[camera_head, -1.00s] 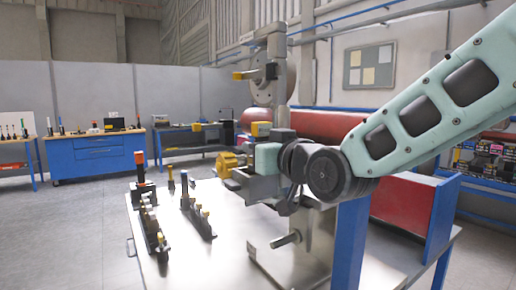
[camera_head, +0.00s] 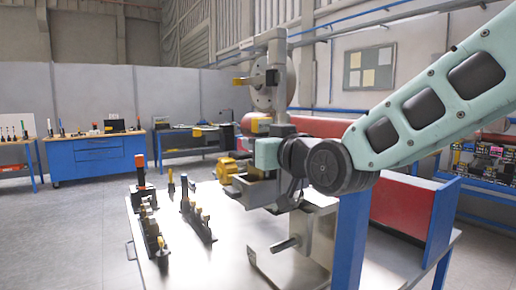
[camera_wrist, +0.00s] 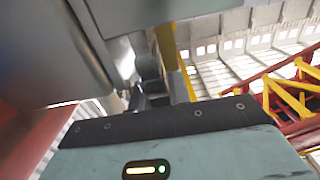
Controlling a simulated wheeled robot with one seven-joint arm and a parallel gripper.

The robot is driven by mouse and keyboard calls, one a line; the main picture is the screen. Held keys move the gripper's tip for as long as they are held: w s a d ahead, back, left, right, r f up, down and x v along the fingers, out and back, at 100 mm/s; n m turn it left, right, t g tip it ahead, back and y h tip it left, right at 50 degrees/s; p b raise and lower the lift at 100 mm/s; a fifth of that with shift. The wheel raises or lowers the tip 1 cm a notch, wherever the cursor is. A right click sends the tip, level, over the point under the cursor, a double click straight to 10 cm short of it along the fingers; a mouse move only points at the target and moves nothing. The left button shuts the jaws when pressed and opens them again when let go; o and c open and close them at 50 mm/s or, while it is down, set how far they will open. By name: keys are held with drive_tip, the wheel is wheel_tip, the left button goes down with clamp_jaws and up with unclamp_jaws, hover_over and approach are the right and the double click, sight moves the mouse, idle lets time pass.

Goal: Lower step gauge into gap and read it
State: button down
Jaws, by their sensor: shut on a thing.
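My gripper (camera_wrist: 165,95) is at the end of the teal arm. In the head view, its teal body sits over the right-hand fixture, in front of a grey column (camera_head: 277,65). It is shut on what looks like the step gauge, a narrow yellow strip (camera_wrist: 168,45) running up from the jaws in the wrist view. Only part of it shows, and its steps cannot be read. The yellow machine part (camera_head: 230,169) is just left of my gripper. The gap is not clearly visible.
The table's front middle is clear.

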wheel_tip(320, 180, up, 10)
drive_tip(key=p, duration=0.4)
idle(1.3)
drive_tip(key=shift+f, duration=0.1)
idle(1.3)
